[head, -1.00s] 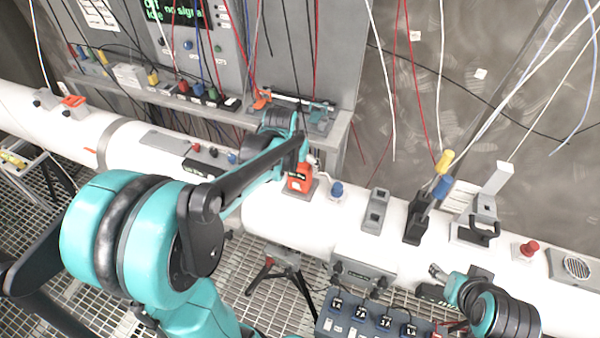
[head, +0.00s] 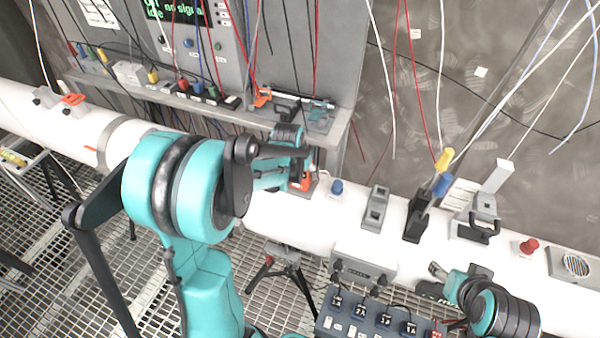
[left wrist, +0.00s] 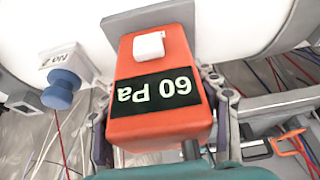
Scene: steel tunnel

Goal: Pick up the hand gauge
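The hand gauge (left wrist: 160,90) is an orange-red box with a black display reading "60 Pa" and a white button. It sits against a grey plate (left wrist: 150,16) on the white pipe. In the head view the gauge (head: 300,182) is partly covered by my left arm. My left gripper (left wrist: 162,135) has one finger on each side of the gauge, very close to its sides. The fingers are wide apart, and firm contact is not clear. My right gripper (head: 437,271) is at the lower right, away from the gauge, and its fingers are too small to judge.
A blue knob (left wrist: 62,90) stands beside the gauge, also in the head view (head: 337,187). A grey shelf (head: 338,130) with tools and cables is behind. Grey blocks, a dark holder (head: 417,222) and a red button (head: 530,246) line the white pipe (head: 310,225).

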